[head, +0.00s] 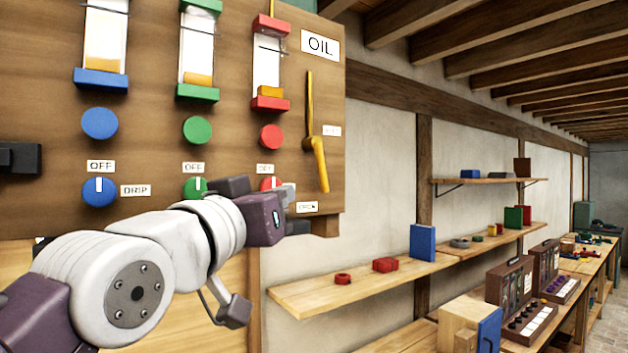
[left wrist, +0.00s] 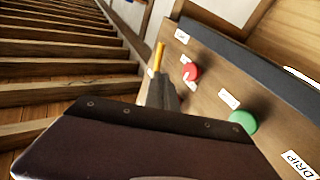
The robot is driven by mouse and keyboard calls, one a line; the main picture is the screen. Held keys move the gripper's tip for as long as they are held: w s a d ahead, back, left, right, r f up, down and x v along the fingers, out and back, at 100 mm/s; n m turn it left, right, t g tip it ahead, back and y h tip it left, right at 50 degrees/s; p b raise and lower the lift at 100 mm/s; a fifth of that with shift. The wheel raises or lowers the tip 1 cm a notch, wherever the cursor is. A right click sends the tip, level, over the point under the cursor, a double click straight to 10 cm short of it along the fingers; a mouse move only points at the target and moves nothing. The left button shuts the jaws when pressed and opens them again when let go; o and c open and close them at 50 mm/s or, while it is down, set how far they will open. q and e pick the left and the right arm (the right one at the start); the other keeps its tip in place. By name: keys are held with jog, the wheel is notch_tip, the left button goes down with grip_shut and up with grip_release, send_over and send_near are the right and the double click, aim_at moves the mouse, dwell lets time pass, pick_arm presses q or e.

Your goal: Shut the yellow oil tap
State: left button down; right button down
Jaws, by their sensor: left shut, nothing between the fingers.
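The yellow oil tap (head: 318,160) is on the right part of the wooden board, below the OIL sign (head: 320,45). Its handle hangs almost straight down, its lower end above a small label (head: 307,207) that seems to read OPEN. Another small label (head: 332,130), too blurred to read, is beside its pivot. My left gripper (head: 297,226) is shut and empty, just below and left of the handle's end. In the left wrist view, the tap (left wrist: 159,57) shows just beyond the grey fingertips (left wrist: 163,93). I cannot tell whether they touch. My right gripper is out of view.
Sight-glass tubes are above. Wall shelves (head: 350,290) with small boxes run along the right, and a bench with devices stands at far right.

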pick_arm(q)
jog(key=p, duration=1)
send_near(322, 177)
jog(key=s, duration=0.2)
jog(key=x, duration=0.6)
jog(key=p+x, duration=0.1)
jog(key=x, duration=0.2)
jog(key=shift+w+a+f, duration=0.1)
jog(key=shift+a+f, duration=0.15)
jog(key=shift+a, duration=0.15)
jog(key=shift+r, duration=0.1)
